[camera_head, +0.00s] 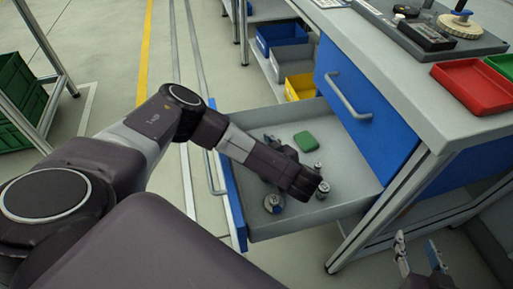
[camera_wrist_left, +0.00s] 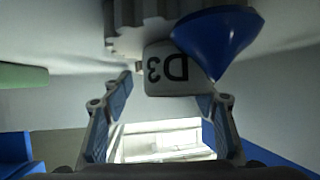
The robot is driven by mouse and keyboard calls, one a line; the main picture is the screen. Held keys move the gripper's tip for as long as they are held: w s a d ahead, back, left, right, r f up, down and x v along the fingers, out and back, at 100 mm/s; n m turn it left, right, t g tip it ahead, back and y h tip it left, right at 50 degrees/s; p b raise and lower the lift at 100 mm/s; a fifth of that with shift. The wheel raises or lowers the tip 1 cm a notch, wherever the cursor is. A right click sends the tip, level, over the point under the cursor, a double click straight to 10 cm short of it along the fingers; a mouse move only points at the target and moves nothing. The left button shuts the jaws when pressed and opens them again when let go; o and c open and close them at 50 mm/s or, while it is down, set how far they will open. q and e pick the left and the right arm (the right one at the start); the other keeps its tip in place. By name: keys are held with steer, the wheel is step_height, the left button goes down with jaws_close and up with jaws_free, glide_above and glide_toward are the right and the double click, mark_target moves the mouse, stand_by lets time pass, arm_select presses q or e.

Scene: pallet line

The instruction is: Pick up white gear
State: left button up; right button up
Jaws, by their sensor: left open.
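A cream-white toothed wheel, the white gear (camera_head: 462,26), lies on the grey tray on the worktop at the far right, with a dark blue piece on top. My left arm reaches into the open drawer (camera_head: 345,150); its gripper is mostly hidden behind the wrist in the head view. In the left wrist view my left gripper (camera_wrist_left: 172,92) is open. Near its fingertips show a pale block marked D3 (camera_wrist_left: 175,75), a blue cone (camera_wrist_left: 218,40) and a grey toothed part (camera_wrist_left: 140,30); I cannot tell contact. My right gripper (camera_head: 419,255) is open and empty at the lower right.
The drawer holds a green piece (camera_head: 305,141) and small metal parts (camera_head: 273,203). A red bin (camera_head: 472,86) and a dark device (camera_head: 427,36) are on the worktop. Blue (camera_head: 282,38) and yellow (camera_head: 300,87) bins stand behind the drawer.

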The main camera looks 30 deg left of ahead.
arm_select(q)
steer(key=shift+w+a, duration=0.1)
steer(key=shift+a, duration=0.05)
steer(key=shift+c, duration=0.6)
steer(key=c, duration=1)
